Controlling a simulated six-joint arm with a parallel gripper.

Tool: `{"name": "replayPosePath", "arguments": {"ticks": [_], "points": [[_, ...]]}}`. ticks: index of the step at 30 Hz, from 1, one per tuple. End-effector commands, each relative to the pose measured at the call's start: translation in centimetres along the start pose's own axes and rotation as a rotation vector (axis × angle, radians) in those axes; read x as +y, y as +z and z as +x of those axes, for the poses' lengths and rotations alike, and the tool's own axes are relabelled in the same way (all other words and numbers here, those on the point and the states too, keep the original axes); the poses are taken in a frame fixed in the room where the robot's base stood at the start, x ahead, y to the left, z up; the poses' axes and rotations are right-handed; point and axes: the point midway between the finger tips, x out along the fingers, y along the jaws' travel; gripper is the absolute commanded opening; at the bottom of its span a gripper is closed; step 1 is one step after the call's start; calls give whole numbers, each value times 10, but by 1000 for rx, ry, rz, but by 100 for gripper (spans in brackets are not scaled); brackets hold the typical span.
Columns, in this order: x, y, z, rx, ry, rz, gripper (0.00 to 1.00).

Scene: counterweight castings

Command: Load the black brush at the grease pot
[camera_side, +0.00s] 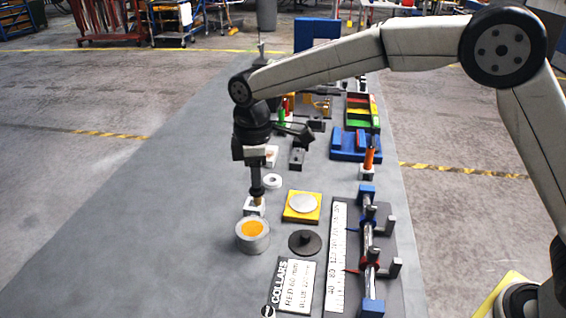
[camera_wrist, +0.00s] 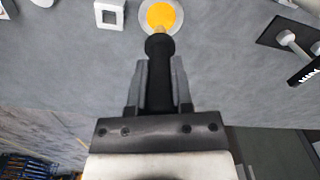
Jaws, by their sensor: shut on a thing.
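My gripper (camera_side: 256,170) is shut on the black brush (camera_side: 257,187) and holds it upright with its bristle end down. In the wrist view the handle of the black brush (camera_wrist: 160,88) sits between the two fingers of my gripper (camera_wrist: 160,68). The grease pot (camera_side: 244,246) is a round grey pot with orange-yellow grease inside, on the mat just in front of the brush. In the wrist view the brush's end overlaps the near side of the grease pot (camera_wrist: 146,27). In the side view the bristles appear just behind and above the pot's rim; the exact gap cannot be told.
A white square holder (camera_wrist: 109,14) stands beside the pot. A dark knobbed disc (camera_side: 305,243) and a yellow block (camera_side: 302,215) with a silver disc lie right. Beyond are a shaft rack (camera_side: 380,262) with collars and an orange-handled brush (camera_side: 369,159). The mat's left is clear.

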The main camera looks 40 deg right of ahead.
Motion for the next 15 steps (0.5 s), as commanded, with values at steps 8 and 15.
{"name": "replayPosePath", "arguments": {"ticks": [8,15], "points": [[0,-17,4,0,0,0,0],[0,-17,5,0,0,0,0]]}}
